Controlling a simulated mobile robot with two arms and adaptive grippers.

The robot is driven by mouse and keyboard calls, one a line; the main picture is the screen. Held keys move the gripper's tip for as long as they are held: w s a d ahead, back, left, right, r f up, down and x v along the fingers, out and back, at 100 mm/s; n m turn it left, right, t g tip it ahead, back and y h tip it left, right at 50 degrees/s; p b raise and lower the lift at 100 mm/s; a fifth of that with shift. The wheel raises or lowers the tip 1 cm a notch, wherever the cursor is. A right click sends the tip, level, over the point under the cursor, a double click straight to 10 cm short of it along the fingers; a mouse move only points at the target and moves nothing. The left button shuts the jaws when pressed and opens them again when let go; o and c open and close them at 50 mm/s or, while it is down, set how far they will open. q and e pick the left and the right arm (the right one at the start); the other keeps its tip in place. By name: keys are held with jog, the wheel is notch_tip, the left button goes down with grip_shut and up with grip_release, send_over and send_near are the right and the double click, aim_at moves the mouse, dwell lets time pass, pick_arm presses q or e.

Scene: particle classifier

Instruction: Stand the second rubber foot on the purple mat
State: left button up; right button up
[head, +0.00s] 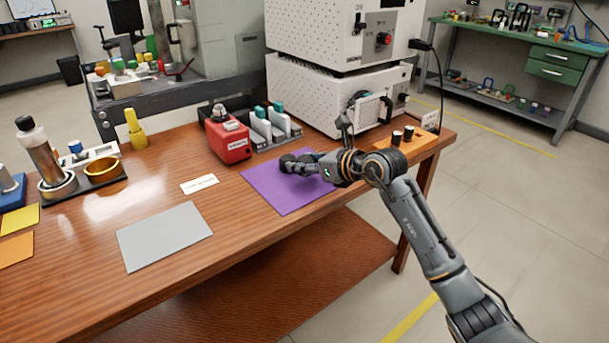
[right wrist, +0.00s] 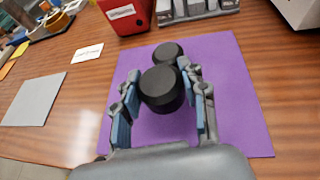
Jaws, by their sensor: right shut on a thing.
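The purple mat (head: 285,187) lies flat on the wooden table; it fills the middle of the right wrist view (right wrist: 238,85). My right gripper (right wrist: 163,95) is over the mat and shut on a black round rubber foot (right wrist: 162,88), with one blue-padded finger on each side. The foot looks upright, but I cannot tell whether its base touches the mat. Another black rubber foot (right wrist: 168,53) stands on the mat just beyond it, very close; I cannot tell whether they touch. In the head view both feet show small and dark at the fingertips. My left gripper is out of view.
An orange holder (head: 420,139) with two black pieces stands right of the mat. Behind the mat are a red box (head: 228,141), a grey rack (head: 283,128) and the white machine (head: 330,95). A white label (head: 199,184) and grey mat (head: 164,237) lie left.

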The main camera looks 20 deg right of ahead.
jog(key=shift+f+b, duration=0.3)
jog(key=shift+f, duration=1.2)
jog(key=shift+f, duration=0.1)
jog(key=o, duration=1.1)
jog(key=shift+f, duration=0.1)
jog(key=shift+o, duration=0.2)
